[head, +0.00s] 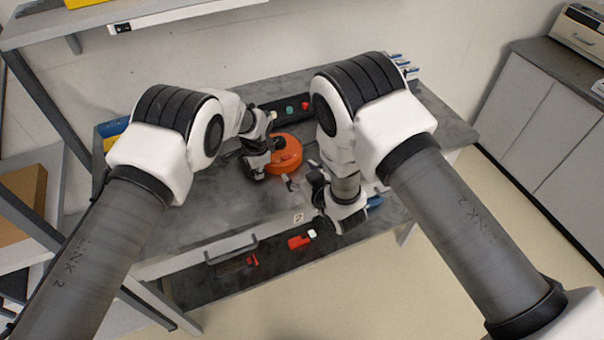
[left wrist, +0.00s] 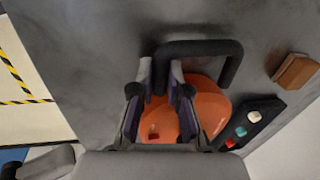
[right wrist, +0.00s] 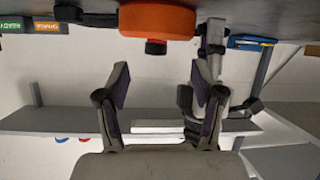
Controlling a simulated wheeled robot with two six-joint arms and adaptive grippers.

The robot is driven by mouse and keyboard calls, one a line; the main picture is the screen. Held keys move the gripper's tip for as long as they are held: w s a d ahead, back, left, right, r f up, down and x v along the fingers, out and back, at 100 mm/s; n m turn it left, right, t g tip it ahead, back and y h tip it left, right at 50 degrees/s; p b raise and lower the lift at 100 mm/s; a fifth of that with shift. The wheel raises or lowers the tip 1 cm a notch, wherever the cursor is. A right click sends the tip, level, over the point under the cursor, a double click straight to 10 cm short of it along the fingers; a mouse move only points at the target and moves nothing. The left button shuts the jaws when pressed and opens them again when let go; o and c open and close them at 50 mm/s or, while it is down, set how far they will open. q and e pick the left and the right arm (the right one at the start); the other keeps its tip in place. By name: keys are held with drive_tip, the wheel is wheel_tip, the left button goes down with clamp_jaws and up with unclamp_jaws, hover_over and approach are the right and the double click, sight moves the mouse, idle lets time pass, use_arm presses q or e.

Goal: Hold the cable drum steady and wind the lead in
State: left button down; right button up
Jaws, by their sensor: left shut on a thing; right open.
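The orange cable drum (head: 287,160) stands on the grey cart top in the head view. In the left wrist view the drum (left wrist: 213,105) sits beneath a black bent handle (left wrist: 205,47). My left gripper (left wrist: 161,72) is shut on one leg of that handle, at the drum's side. I cannot make out the lead.
A black button box (head: 292,107) lies behind the drum. A brown block (left wrist: 297,71) lies near the button box. Clear cart top (head: 200,205) shows left of the drum.

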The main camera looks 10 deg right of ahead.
drive_tip(key=shift+s+d+m, duration=0.1)
drive_tip(key=shift+s+m, duration=0.05)
drive_tip(key=shift+m, duration=0.65)
drive_tip(key=shift+w+n, duration=0.25)
drive_tip(key=shift+n, duration=0.55)
drive_tip(key=w+a+r+n+y, duration=0.1)
drive_tip(key=w+n+y, duration=0.2)
drive_tip(key=n, duration=0.6)
drive_tip(key=n+g+y, duration=0.3)
drive_tip(key=n+g, duration=0.2)
drive_tip(key=n, duration=2.7)
approach(280, 140)
drive_tip(key=x, duration=1)
drive_tip(key=shift+w+a+f, duration=0.1)
drive_tip(key=shift+a, duration=0.15)
